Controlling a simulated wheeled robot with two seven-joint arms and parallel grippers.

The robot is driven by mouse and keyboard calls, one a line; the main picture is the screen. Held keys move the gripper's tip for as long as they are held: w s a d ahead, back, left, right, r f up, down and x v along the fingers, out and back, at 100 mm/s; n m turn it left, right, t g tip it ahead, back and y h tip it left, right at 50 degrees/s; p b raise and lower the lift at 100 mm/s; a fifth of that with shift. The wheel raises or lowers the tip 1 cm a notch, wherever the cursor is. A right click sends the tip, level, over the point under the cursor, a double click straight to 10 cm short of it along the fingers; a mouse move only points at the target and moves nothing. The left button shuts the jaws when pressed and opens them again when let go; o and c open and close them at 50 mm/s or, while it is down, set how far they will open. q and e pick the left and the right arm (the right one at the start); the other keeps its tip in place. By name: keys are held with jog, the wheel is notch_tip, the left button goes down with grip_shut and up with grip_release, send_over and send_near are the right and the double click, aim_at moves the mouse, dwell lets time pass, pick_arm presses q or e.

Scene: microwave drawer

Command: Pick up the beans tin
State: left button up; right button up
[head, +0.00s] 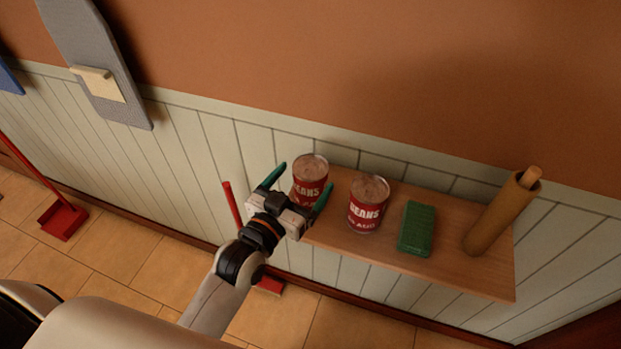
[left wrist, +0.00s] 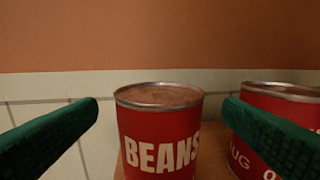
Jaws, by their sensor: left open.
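My left gripper (head: 300,188) is open in front of the left tin. In the left wrist view the left tin (left wrist: 160,135) stands ahead, between the two green fingers (left wrist: 160,125), with its BEANS label facing me. The right tin (left wrist: 285,125) shows partly behind the right finger. I cannot tell whether the fingers touch either tin. My right gripper is not in view.
A green sponge-like block (head: 417,229) and a brown roll (head: 500,212) are on the shelf to the right of the tins. A panelled wall stands behind. A red dustpan (head: 62,219) is on the tiled floor and an ironing board (head: 95,55) hangs at upper left.

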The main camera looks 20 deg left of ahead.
aim_at(314, 166)
pick_arm(q)
jog(key=shift+w+d+r+p, duration=0.15)
jog(key=shift+w+p, duration=0.15)
jog(key=shift+w, duration=0.3)
jog(key=p+x, duration=0.1)
jog(key=x, duration=0.2)
jog(key=shift+w, duration=0.35)
jog(key=shift+w+d+f, duration=0.1)
jog(key=shift+w+f, duration=0.15)
jog(key=shift+w, duration=0.05)
jog(key=shift+s, duration=0.1)
jog(key=shift+c, duration=0.5)
jog(key=c, duration=1.2)
jog(key=shift+r, duration=0.15)
jog(key=shift+c, duration=0.5)
